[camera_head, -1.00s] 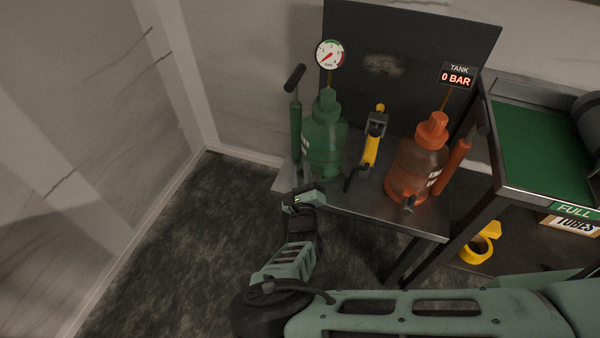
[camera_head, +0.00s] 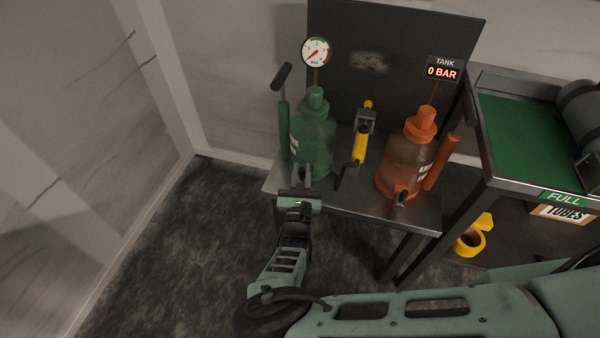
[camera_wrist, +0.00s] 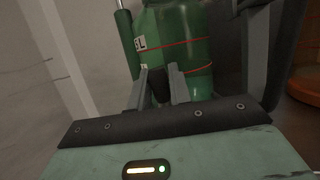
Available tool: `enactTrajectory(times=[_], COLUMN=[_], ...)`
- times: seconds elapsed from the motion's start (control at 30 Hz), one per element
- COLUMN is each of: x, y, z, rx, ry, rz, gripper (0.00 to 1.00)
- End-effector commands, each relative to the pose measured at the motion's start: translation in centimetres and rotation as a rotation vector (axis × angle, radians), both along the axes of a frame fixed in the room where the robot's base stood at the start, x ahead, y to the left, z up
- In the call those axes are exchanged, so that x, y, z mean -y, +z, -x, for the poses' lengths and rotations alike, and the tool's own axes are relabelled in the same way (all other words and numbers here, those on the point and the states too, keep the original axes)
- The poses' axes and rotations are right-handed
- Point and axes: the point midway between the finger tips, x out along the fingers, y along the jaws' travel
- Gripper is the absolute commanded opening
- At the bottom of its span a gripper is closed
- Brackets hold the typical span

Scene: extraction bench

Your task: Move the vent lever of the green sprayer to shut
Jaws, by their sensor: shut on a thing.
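The green sprayer (camera_head: 314,138) stands upright at the left end of the metal bench. It fills the upper middle of the wrist view (camera_wrist: 200,48), with red bands around its body. A small dark piece low on its front, which looks like the vent lever (camera_wrist: 158,90), sits between my fingers in the wrist view. My gripper (camera_wrist: 158,76) is shut on it. In the head view my gripper (camera_head: 301,180) is at the sprayer's front base and hides most of the lever. I cannot tell the lever's exact angle.
The orange sprayer (camera_head: 408,155) stands to the right with its own dark lever (camera_head: 400,199). A yellow-handled tool (camera_head: 360,145) on a dark stand is between the sprayers. A round gauge (camera_head: 317,53) is above the green sprayer. A green-topped table (camera_head: 530,140) is at the right.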

Motion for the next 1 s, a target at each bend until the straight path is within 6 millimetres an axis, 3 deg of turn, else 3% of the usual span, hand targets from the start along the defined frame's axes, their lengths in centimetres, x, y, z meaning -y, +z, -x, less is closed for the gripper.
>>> enactTrajectory(times=[0.5,0.53,0.6,1.0], x=[0.15,0.15,0.14,0.08], y=[-0.19,-0.19,-0.17,-0.29], z=[0.15,0.15,0.13,0.06], rx=[0.003,0.003,0.003,0.005], ry=[-0.001,-0.002,-0.001,-0.002], rz=[-0.018,-0.018,-0.018,-0.017], gripper=[0.0,0.28,0.41,0.41])
